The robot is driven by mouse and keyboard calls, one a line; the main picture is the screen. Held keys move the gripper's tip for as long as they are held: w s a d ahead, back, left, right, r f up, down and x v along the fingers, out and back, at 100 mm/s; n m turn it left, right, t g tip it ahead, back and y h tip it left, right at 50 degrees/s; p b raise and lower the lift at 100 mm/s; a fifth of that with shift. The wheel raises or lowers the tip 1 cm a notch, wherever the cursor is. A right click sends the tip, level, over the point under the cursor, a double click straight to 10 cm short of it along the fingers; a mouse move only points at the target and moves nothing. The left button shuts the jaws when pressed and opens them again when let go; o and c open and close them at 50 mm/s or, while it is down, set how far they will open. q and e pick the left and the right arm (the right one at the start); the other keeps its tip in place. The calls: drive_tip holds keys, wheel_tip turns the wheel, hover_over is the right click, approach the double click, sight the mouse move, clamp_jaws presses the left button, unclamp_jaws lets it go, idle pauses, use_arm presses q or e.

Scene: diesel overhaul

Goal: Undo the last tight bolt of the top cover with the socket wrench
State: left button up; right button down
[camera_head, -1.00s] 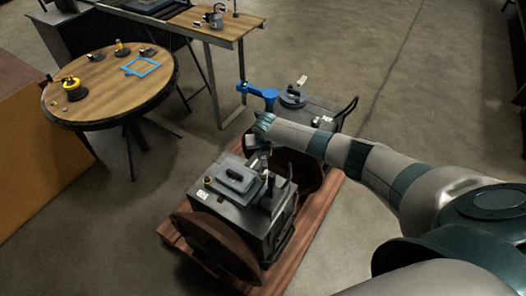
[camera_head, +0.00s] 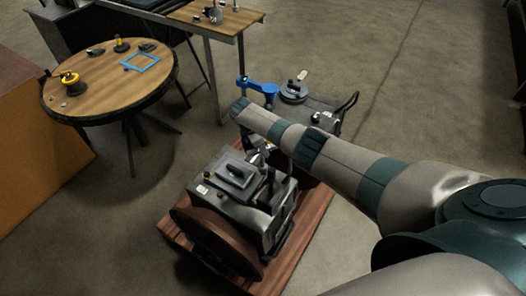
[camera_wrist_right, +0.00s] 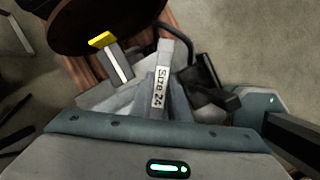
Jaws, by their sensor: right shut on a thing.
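The engine's grey top cover (camera_head: 235,174) has a dark handle and sits on the engine block on a wooden pallet. My right gripper (camera_head: 258,148) is low over the cover's far right edge, partly hidden under my own wrist. It is shut on the socket wrench, a grey bar marked "Size 24" (camera_wrist_right: 160,88) in the right wrist view. The wrench's socket end and the bolt under it cannot be made out. A yellow-tipped grey part (camera_wrist_right: 100,40) stands left of the wrench in that view. My left gripper does not show.
A dark hose (camera_wrist_right: 190,52) and a black part lie close to the right of the wrench. A round table (camera_head: 110,95) with small parts is at the left. Open floor lies right of the pallet.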

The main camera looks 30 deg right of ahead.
drive_tip(key=m+b, duration=0.1)
drive_tip(key=m, duration=0.2)
drive_tip(key=m+g+b, duration=0.1)
drive_tip(key=m+b, duration=0.1)
drive_tip(key=m+g+y+b, duration=0.1)
drive_tip(key=m+b, duration=0.1)
drive_tip(key=m, duration=0.1)
drive_tip(key=shift+f+m, duration=0.25)
drive_tip(key=shift+m, duration=0.05)
drive_tip(key=shift+r+m+g+y+b, duration=0.15)
drive_tip(key=shift+m+g+y+b, duration=0.15)
drive_tip(key=shift+m+b, duration=0.5)
drive_tip(key=shift+r+m, duration=0.15)
drive_tip(key=shift+m, duration=0.15)
drive_tip(key=shift+f, duration=0.2)
